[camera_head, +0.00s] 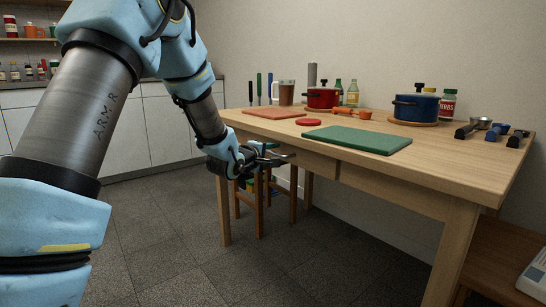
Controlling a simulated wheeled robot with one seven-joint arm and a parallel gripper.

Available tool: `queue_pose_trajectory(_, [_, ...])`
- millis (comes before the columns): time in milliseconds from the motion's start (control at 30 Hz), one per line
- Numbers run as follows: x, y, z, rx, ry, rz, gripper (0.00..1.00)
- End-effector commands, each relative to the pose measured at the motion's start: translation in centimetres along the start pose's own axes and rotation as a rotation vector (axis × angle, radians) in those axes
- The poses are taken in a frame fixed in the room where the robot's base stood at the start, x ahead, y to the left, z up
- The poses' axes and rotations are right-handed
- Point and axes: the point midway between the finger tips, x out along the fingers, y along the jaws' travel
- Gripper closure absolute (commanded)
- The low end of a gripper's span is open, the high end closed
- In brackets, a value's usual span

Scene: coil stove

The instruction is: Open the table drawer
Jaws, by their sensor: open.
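The wooden table (460,170) stands at the centre and right. Its drawer (316,163) is set in the front apron under the top, and its front looks flush with the apron. My gripper (284,157) is in front of the drawer's left part, just below the table's front edge, with its fingers pointing right. It is open and holds nothing that I can see. Whether the fingers touch the drawer cannot be told. The drawer's handle cannot be made out; my gripper covers part of the front.
On the table are a green board (358,139), an orange board (276,113), a red pot (322,98), a blue pot (416,107) and several utensils at the right. A wooden stool (266,205) stands below my gripper. The floor (300,262) before the table is clear.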

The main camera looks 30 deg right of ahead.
Motion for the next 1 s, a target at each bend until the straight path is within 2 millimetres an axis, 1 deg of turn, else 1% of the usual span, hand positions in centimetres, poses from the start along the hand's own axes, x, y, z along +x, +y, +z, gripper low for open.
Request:
queue_pose_trajectory(100, [0.38,-0.01,-0.02,0.0,0.001,-0.001,0.55])
queue_pose_trajectory(333, [0.39,0.02,-0.05,0.0,0.001,-0.001,0.55])
queue_pose_trajectory(733, [0.37,0.01,-0.05,0.0,0.001,-0.001,1.0])
queue_pose_trajectory(1000, [0.36,0.0,-0.06,0.0,0.001,-0.001,1.0])
